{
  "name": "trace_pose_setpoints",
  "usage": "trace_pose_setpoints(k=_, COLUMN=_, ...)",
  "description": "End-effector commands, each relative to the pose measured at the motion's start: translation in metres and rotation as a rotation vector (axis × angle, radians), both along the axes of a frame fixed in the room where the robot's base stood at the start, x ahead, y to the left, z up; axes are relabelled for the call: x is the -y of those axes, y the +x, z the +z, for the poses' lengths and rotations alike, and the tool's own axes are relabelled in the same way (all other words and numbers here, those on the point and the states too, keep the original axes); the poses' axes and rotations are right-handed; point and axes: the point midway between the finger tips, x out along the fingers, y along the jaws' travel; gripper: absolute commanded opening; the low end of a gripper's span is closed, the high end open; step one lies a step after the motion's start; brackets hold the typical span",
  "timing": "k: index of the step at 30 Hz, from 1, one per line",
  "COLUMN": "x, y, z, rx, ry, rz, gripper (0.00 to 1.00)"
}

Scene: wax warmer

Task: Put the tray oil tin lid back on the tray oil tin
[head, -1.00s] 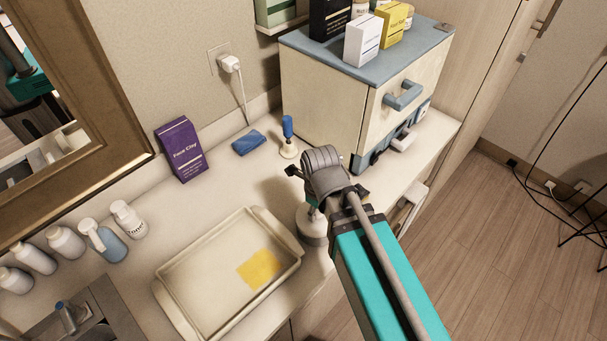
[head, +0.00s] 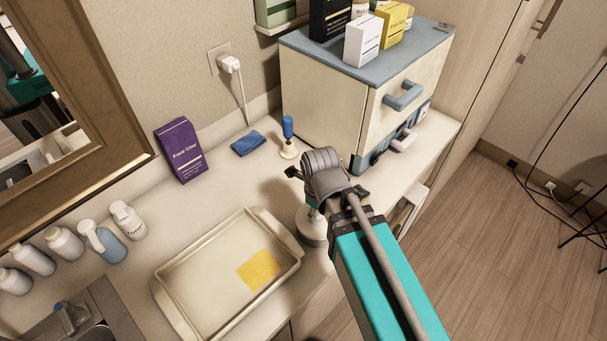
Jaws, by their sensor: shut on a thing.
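A pale round tin (head: 311,226) stands on the counter just right of the shallow tray, directly below my gripper. It looks upright, and its top is partly covered by my gripper. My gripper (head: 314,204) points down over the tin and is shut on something. The thing in the jaws is mostly hidden behind my wrist and fingers; it is likely the tin lid, but I cannot see it clearly. I cannot tell whether it touches the tin's rim.
A shallow cream tray (head: 205,285) with a yellow patch lies left of the tin. Behind are a blue-handled tool (head: 288,135), a blue cloth (head: 248,144) and a purple box (head: 181,150). A cabinet (head: 330,95) stands behind my gripper. Several bottles line the left.

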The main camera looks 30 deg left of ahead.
Motion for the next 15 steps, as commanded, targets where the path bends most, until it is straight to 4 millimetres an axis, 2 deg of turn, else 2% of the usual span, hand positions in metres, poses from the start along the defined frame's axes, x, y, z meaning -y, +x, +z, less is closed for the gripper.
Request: trace_pose_setpoints(k=15, x=0.0, y=0.0, z=-0.0081, rx=0.0, ry=0.0, rz=0.0, gripper=0.0)
